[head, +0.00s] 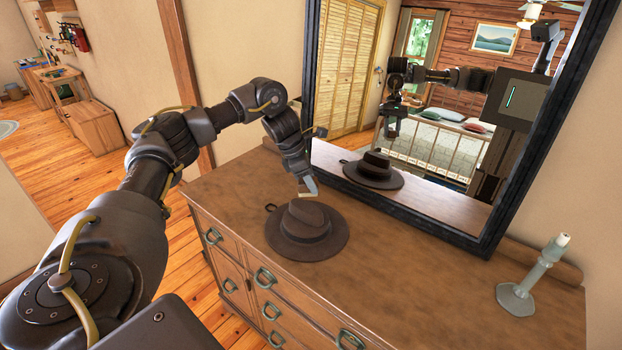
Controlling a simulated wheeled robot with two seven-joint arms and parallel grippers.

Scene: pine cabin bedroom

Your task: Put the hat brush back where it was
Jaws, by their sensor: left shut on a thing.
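My left gripper (309,189) is above the dresser top, just behind and above the crown of a dark brown felt hat (306,230). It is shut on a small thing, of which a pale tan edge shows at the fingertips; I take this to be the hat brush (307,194). Most of it is hidden by the fingers, and I cannot tell whether it touches the hat. The hat lies brim down on the wooden dresser (420,262), with a small dark loop at its left brim. My right gripper is out of view.
A large dark-framed mirror (440,120) stands at the back of the dresser and reflects the hat, my arm and a bed. A grey-green candlestick (530,278) with a pale candle stands at the right. The dresser top between hat and candlestick is clear.

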